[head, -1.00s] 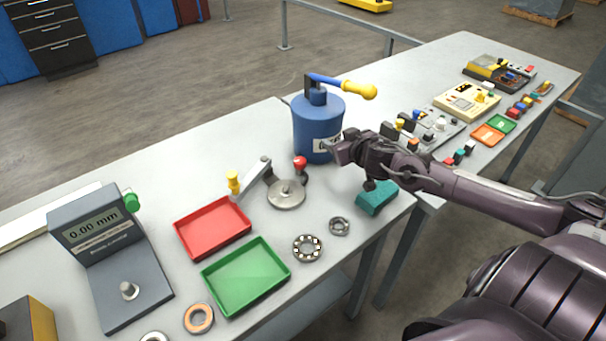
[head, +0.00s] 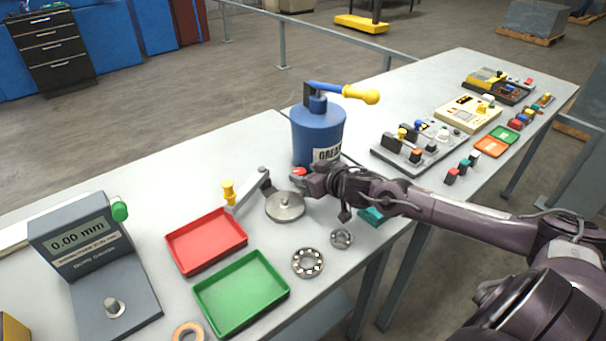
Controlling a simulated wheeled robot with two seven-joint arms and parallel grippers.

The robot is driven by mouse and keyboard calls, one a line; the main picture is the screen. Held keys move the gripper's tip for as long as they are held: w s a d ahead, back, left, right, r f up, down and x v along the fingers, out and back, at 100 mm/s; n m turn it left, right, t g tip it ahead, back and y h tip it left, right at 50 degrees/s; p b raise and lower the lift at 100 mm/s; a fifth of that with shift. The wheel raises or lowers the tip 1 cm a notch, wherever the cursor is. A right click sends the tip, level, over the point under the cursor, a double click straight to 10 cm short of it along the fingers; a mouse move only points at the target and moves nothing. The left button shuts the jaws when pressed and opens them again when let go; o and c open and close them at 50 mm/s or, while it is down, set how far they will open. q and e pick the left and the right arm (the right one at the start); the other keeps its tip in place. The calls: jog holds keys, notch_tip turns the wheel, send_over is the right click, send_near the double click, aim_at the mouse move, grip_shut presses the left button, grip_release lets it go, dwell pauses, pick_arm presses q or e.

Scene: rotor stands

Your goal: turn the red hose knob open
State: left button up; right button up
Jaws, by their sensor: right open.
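The red knob (head: 299,171) stands at the foot of the blue grease pump (head: 318,135), just behind the round metal disc (head: 286,206). Only its top shows; my right gripper hides its lower part. My right gripper (head: 306,184) comes in from the right and its fingertips are at the knob, open. I cannot tell whether the fingers touch it. The pump has a blue lever with a yellow grip (head: 361,95). My left gripper is not in the head view.
A red tray (head: 206,241), a green tray (head: 241,293) and a bearing (head: 308,262) lie at the front. A teal block (head: 372,216) is partly behind my right arm. A gauge reading 0.00 mm (head: 77,245) stands at left. Switch panels (head: 418,146) stand at right.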

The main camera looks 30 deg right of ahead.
jog(key=shift+x, duration=1.05)
